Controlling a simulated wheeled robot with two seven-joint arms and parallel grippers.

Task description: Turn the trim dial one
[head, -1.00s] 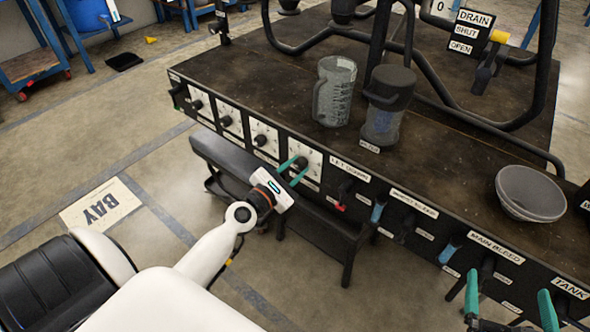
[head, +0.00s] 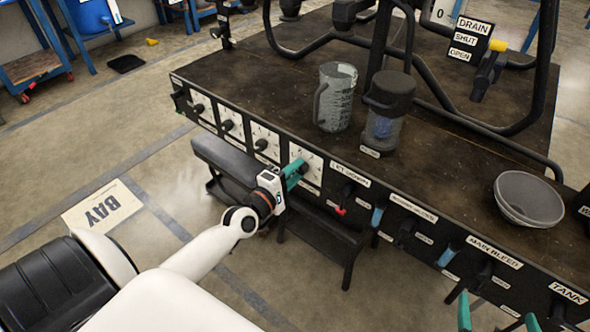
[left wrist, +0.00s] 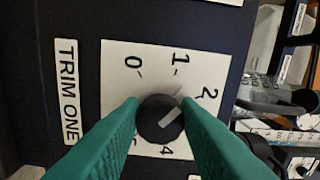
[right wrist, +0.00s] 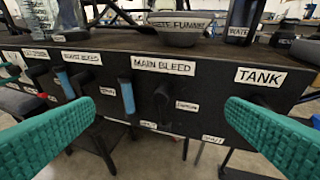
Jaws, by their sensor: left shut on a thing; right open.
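The trim dial one is a round black knob (left wrist: 160,119) with a pale pointer mark, on a white numbered plate (left wrist: 118,62) beside a "TRIM ONE" label (left wrist: 68,90). In the left wrist view the pointer mark slants up to the right, toward the 2. My left gripper (left wrist: 160,112) is shut on the knob, one green finger on each side. In the head view my left gripper (head: 293,174) is at the rightmost dial plate and hides most of its knob. My right gripper (right wrist: 174,112) is open and empty before the "MAIN BLEED" and "TANK" part of the panel.
Other dials (head: 228,125) sit left along the panel. Levers with "MAIN BLEED" (head: 495,251) and "TANK" (head: 569,292) labels are to the right. A jug (head: 335,97), a lidded container (head: 388,110) and a bowl (head: 529,198) stand on the bench top. A dark bench (head: 225,160) is below.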

